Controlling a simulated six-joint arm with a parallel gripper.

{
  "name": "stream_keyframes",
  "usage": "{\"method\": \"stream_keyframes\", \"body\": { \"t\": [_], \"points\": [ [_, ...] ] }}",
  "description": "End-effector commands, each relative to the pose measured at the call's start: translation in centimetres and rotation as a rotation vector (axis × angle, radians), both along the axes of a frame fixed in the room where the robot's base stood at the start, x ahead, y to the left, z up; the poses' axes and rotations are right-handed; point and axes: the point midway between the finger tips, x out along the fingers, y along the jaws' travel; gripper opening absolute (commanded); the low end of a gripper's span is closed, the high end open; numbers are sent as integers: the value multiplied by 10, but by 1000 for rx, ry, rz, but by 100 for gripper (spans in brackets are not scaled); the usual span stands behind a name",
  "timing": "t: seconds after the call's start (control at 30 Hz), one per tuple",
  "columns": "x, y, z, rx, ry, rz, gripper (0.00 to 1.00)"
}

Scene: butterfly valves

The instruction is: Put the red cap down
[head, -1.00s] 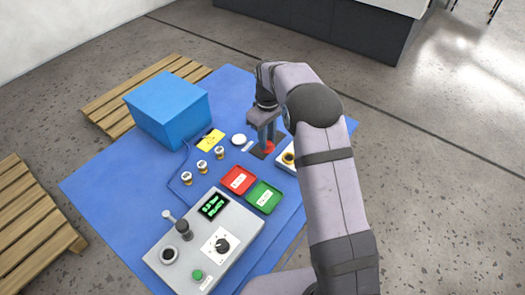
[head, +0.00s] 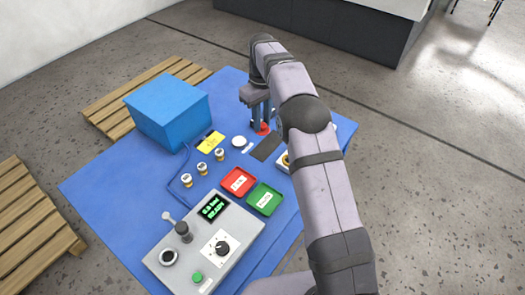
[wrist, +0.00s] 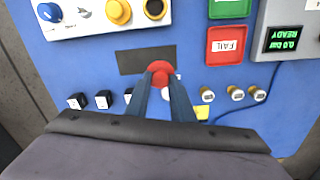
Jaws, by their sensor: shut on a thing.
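The red cap (head: 263,129) is between the fingertips of my gripper (head: 261,122). In the wrist view the cap (wrist: 160,67) shows as a red disc at the tips of both fingers, and my gripper (wrist: 161,80) is shut on it. A flat dark rectangle (head: 267,147) lies on the blue mat. In the head view the cap is beyond this rectangle; in the wrist view it overlaps the rectangle's (wrist: 130,62) lower right part. I cannot tell whether the cap touches the mat.
The blue mat (head: 110,190) carries a red tray (head: 238,182), a green tray (head: 265,199), several small white-topped pieces (head: 201,168), a white disc (head: 239,141) and a yellow card (head: 210,142). A grey control box (head: 190,262) stands in front, a blue box (head: 168,110) behind left.

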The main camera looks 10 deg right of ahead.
Motion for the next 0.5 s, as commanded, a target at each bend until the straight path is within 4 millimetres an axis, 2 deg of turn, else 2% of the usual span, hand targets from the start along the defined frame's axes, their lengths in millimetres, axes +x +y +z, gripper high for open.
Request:
{"method": "stream_keyframes", "body": {
  "t": [0.27,0.5],
  "points": [
    [-2,0,-2,-1,1,-19,1],
    [-3,0,-32,-1,5,-18,1]
  ]
}}
